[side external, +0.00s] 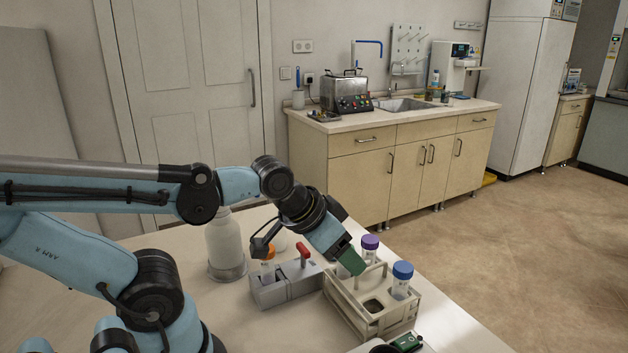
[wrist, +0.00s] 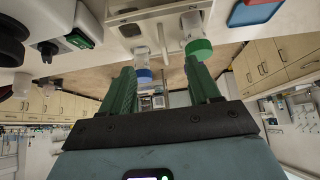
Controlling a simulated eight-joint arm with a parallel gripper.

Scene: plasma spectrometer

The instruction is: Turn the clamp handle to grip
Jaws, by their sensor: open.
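The clamp handle (side external: 305,253) is a small red lever standing up on a grey clamp block (side external: 285,288) in the side view. A green cap (wrist: 198,48) is close to the right finger; contact is unclear. I cannot make out the red handle in the wrist view.
The beige rack (side external: 345,308) holds tubes with a purple cap (side external: 370,242) and a blue cap (side external: 402,270). A white bottle (side external: 226,245) stands behind the clamp block. A small green-topped device (side external: 407,342) is at the front. Bare table lies left of the rack's front.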

